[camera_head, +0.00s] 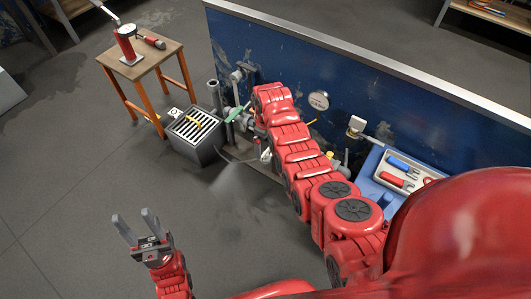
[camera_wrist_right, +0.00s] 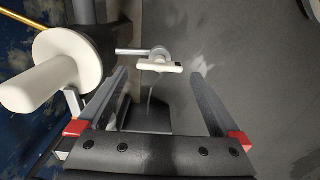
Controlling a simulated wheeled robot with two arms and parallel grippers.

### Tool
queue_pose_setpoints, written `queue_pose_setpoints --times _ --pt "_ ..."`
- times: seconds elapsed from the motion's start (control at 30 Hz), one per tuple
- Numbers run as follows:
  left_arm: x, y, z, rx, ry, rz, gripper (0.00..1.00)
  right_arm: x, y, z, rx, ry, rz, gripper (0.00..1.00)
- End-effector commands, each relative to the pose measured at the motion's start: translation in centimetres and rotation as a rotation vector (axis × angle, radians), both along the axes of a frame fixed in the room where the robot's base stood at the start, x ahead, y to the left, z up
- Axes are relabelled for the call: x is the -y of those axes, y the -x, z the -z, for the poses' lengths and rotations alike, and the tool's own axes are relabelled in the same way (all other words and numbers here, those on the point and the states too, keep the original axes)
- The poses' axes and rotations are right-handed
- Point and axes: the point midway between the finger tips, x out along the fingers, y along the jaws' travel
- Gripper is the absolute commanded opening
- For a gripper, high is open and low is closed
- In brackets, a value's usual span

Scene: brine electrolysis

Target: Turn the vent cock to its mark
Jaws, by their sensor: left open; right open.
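In the right wrist view, a small cock with a white bar handle (camera_wrist_right: 158,66) sits on a short grey pipe, beyond and between my fingertips. I take it for the vent cock; its mark cannot be made out. My right gripper (camera_wrist_right: 162,88) is open and empty, its two grey fingers apart, with the bar not visibly touched. In the head view my right arm reaches to the pipework by the blue wall and hides most of that gripper. My left gripper (camera_head: 137,227) is open and empty over bare floor.
A large white knob (camera_wrist_right: 60,72) stands close left of my right gripper. A pale mist (camera_head: 228,183) spreads over the floor by the pipes. A grated grey box (camera_head: 196,150), a green lever (camera_head: 235,113), a wooden table (camera_head: 150,62) and a blue tool tray (camera_head: 372,190) are nearby.

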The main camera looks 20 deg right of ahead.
Motion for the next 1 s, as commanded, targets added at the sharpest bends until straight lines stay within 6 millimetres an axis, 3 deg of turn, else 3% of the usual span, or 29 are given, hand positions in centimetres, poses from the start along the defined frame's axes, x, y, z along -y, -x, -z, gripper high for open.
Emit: queue_pose_setpoints --times 0.03,0.2,0.63,1.0 --pt "0.0 0.0 0.6 0.0 0.0 0.0 0.5 0.0 0.1 1.3 -0.002 0.0 0.0 1.0" --pt "0.0 0.2 1.1 0.009 -0.012 -0.001 0.5 0.0 0.0 3.1 -0.001 0.001 0.0 1.0" --pt "0.0 0.2 1.1 0.013 -0.016 -0.002 0.5 0.0 0.0 3.6 0.001 0.0 0.0 0.98" --pt "0.0 0.2 1.1 0.013 -0.016 -0.002 0.5 0.0 0.0 3.6 0.001 0.0 0.0 0.32"
